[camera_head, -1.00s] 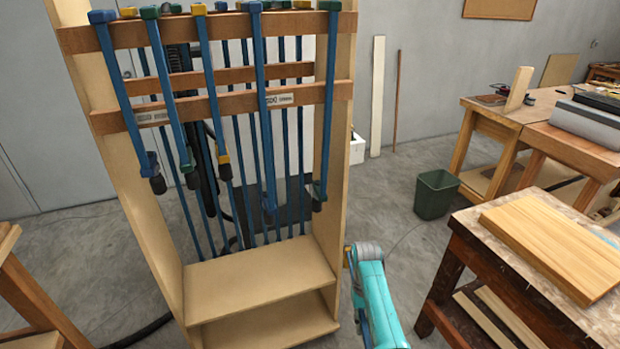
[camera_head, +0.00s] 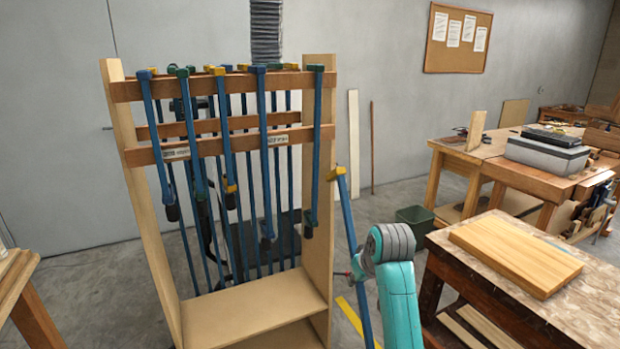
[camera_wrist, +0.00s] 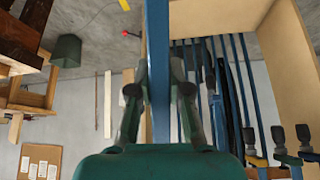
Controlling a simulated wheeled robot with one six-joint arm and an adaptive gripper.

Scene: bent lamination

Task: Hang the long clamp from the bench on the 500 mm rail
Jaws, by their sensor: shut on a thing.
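The long clamp (camera_head: 347,222) has a blue bar and a yellow head. It stands nearly upright, slightly tilted, just right of the rack in the head view, its head below the top rail. My gripper (camera_wrist: 158,92) is shut on its bar, which runs between the two fingers in the wrist view (camera_wrist: 157,35). In the head view my wrist hides the grip. The wooden rack has a front top rail (camera_head: 200,88) and a lower front rail (camera_head: 240,144) with two small labels, too small to read surely. Several blue clamps hang along the front.
The rack's right side panel (camera_head: 320,215) stands close left of the held clamp. More clamps hang on rails behind. A bench (camera_head: 440,238) with a wooden board (camera_head: 515,255) is at the right. A green bin (camera_head: 413,217) stands on the floor behind my arm.

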